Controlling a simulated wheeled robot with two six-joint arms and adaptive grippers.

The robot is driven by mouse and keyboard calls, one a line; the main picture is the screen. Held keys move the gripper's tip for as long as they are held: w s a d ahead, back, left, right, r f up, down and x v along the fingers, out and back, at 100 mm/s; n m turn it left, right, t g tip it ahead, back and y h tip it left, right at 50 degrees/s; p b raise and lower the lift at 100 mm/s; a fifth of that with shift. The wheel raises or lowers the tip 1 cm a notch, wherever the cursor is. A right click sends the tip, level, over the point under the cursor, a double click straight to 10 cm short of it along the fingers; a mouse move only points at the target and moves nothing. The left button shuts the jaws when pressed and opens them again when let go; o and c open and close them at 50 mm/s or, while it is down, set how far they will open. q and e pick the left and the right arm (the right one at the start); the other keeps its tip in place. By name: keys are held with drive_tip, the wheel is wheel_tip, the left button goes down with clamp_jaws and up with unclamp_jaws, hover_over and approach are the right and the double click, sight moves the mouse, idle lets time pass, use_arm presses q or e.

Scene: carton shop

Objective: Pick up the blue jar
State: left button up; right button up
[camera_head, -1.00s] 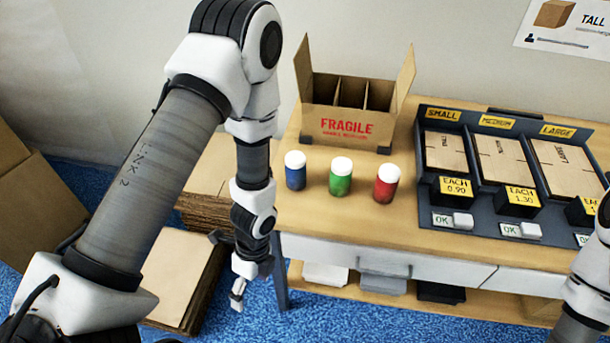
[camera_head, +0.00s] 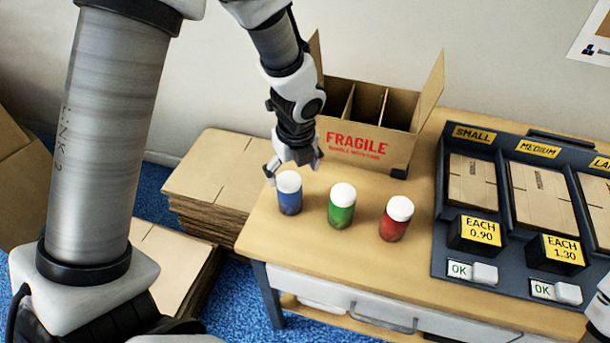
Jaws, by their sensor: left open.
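The blue jar (camera_head: 289,198) with a white lid stands upright on the wooden table, leftmost in a row of three jars. My left gripper (camera_head: 291,170) is open, with its fingers pointing down just above and behind the blue jar's lid. One finger shows left of the lid and the other to its upper right. Whether a finger touches the jar I cannot tell. Only a white part of my right arm shows at the lower right edge; its gripper is out of view.
A green jar (camera_head: 341,210) and a red jar (camera_head: 394,222) stand to the right. An open divided carton (camera_head: 368,146) marked FRAGILE is behind them. A dark carton dispenser (camera_head: 443,225) stands at right. Flat cardboard stacks (camera_head: 215,178) lie left of the table (camera_head: 300,240).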

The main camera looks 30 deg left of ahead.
sight(290, 191)
use_arm(q)
drive_tip(key=f+b, duration=0.1)
drive_tip(key=f, duration=0.1)
drive_tip(key=f+b, duration=0.1)
drive_tip(key=f, duration=0.2)
drive_tip(key=a+f+b, duration=0.1)
drive_tip(key=f, duration=0.1)
drive_tip(key=shift+s+f, duration=0.1)
drive_tip(key=shift+f, duration=0.1)
drive_tip(key=shift+r, duration=0.1)
drive_tip(key=shift+s, duration=0.1)
drive_tip(key=shift+c, duration=1.3)
drive_tip(key=c, duration=1.1)
